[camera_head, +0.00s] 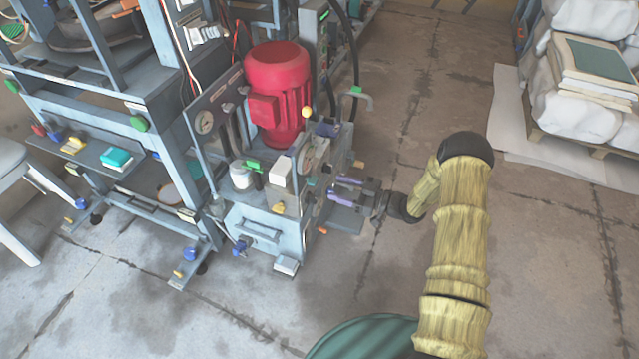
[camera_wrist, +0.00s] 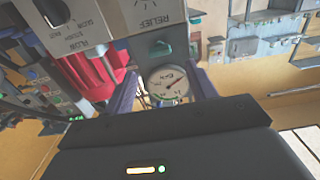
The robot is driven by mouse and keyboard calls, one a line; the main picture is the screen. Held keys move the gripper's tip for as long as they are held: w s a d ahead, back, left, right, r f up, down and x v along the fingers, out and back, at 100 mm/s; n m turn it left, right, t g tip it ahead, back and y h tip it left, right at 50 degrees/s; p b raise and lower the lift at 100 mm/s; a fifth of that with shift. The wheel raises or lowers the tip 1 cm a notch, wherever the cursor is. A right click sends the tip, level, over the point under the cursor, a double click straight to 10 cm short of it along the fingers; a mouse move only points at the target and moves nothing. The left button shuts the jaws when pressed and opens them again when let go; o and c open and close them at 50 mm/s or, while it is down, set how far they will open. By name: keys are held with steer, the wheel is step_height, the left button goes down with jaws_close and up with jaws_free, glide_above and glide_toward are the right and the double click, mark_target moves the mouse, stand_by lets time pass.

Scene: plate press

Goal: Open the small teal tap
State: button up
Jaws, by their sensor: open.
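The small teal tap (camera_wrist: 160,48) shows in the wrist view as a dark teal handle beside a plate marked RELIEF. It lies between the lines of my two purple fingers, just beyond their tips. My gripper (camera_wrist: 164,76) is open, with nothing held between the fingers. In the head view my gripper (camera_head: 333,188) is at the right side of the machine with the red motor, its fingers pointing left toward it. I cannot make out the tap clearly in the head view. I cannot tell whether a finger touches it.
A round pressure gauge (camera_wrist: 168,82) shows between the fingers in the wrist view. The red motor (camera_head: 278,95) stands on the machine, with a curved pipe (camera_head: 357,98) behind my gripper. Stacked sacks (camera_head: 585,95) are at the far right.

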mark_target(313, 181)
steer(key=b+x, duration=0.1)
steer(key=x, duration=0.6)
steer(key=shift+a, duration=0.1)
steer(key=c, duration=1)
